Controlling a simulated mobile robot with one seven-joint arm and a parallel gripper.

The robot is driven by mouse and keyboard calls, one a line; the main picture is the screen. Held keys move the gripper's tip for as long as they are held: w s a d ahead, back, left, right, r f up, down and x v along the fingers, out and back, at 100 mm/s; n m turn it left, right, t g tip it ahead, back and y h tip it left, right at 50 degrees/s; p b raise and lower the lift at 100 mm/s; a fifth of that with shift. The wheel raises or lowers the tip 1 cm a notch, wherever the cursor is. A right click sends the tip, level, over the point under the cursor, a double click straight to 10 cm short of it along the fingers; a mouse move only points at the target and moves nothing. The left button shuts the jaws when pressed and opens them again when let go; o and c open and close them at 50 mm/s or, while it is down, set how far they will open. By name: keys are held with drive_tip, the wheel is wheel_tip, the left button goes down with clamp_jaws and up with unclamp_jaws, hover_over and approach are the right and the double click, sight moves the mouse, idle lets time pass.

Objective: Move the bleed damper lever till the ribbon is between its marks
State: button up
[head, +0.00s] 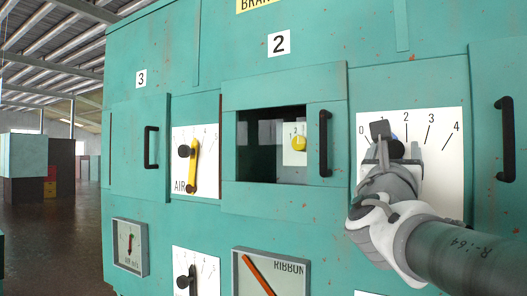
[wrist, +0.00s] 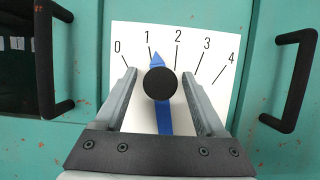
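A blue lever with a round black knob (wrist: 160,84) sits on a white scale plate (wrist: 210,45) numbered 0 to 4. Its blue pointer tip lies between 1 and 2, nearer 1. In the head view the knob (head: 397,149) is partly hidden by my gripper (head: 384,142), and the plate's label is covered. My gripper (wrist: 159,75) is open, with one finger on each side of the knob and small gaps showing. The gauge marked RIBBON (head: 270,272) shows an orange diagonal band and is cut off by the bottom edge; I cannot make out its marks.
Black door handles stand left (wrist: 50,60) and right (wrist: 291,80) of the scale plate. A yellow lever (head: 194,168) on an AIR plate, another lever (head: 192,280) below it, and an open window (head: 262,150) with a yellow knob (head: 299,143) are further left.

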clamp_jaws()
idle(1.2)
